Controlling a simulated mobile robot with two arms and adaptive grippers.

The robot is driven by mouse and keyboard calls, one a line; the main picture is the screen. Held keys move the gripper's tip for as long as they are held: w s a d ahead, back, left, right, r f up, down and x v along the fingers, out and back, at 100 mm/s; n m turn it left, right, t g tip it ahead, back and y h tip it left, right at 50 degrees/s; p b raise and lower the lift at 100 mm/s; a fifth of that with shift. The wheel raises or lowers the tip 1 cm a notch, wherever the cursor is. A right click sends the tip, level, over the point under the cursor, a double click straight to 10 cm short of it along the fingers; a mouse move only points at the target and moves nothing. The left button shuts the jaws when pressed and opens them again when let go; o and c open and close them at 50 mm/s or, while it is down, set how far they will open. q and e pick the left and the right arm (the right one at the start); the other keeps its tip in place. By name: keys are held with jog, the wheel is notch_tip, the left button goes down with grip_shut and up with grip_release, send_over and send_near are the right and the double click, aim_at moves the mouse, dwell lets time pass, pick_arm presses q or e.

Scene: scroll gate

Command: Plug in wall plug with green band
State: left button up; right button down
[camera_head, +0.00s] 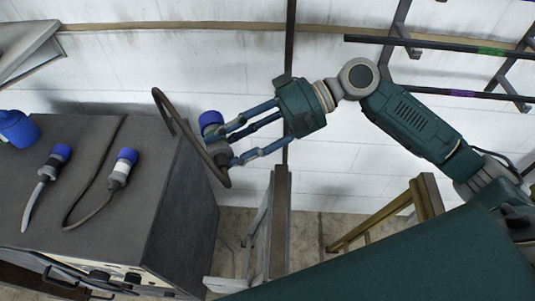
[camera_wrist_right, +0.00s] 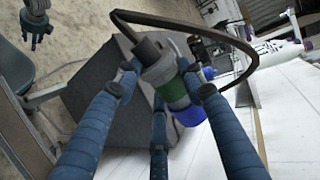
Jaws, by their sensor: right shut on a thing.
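The plug with the green band (camera_wrist_right: 174,93) is held in my right gripper (camera_head: 222,143), between its blue fingers. In the right wrist view it has a grey body, a green band and a blue end. In the head view the blue end (camera_head: 211,119) points up and left, and the fingers hide the band. A brown cable (camera_head: 165,103) loops from the plug. The plug is in the air, just right of the dark cabinet top. What looks like my left gripper (camera_wrist_right: 35,22) is small at the upper left of the right wrist view; its finger opening is unclear.
The dark cabinet (camera_head: 160,205) bears two other blue-ended plugs (camera_head: 126,158) (camera_head: 58,156) with cables, and a blue object (camera_head: 18,128). Dark wall bars (camera_head: 440,46) with green and purple marks are at the upper right. A wooden frame (camera_head: 385,217) stands below my right arm.

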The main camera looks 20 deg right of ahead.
jog(key=w+a+r+m+t+y+p, duration=0.1)
jog(key=w+a+r+t, duration=0.1)
jog(key=w+a+r, duration=0.35)
jog(key=w+a+r+m+t+y+p, duration=0.1)
jog(key=w+a+r, duration=0.1)
jog(key=r, duration=0.7)
jog(key=w+d+r+m+t+y+p, duration=0.1)
jog(key=w+r+m+t+p, duration=0.3)
jog(key=r, duration=0.7)
jog(key=w+d+b, duration=0.1)
jog(key=w+b, duration=0.1)
jog(key=w, duration=0.2)
jog(key=w+d+r+n+b, duration=0.1)
jog(key=w+d+b, duration=0.1)
jog(key=w, duration=0.2)
jog(key=shift+w+d+r+n+b, duration=0.15)
jog(key=shift+d+n+b, duration=0.1)
jog(key=shift+n+b, duration=0.1)
jog(key=shift+p, duration=0.55)
jog(key=shift+w+d+p, duration=0.25)
jog(key=shift+w+p, duration=0.1)
jog(key=shift+p, duration=0.4)
jog(key=shift+s+a+p, duration=0.1)
jog(key=shift+s+p, duration=0.05)
jog(key=shift+p, duration=0.5)
dwell(1.1)
jog(key=shift+w, duration=0.2)
dwell(0.5)
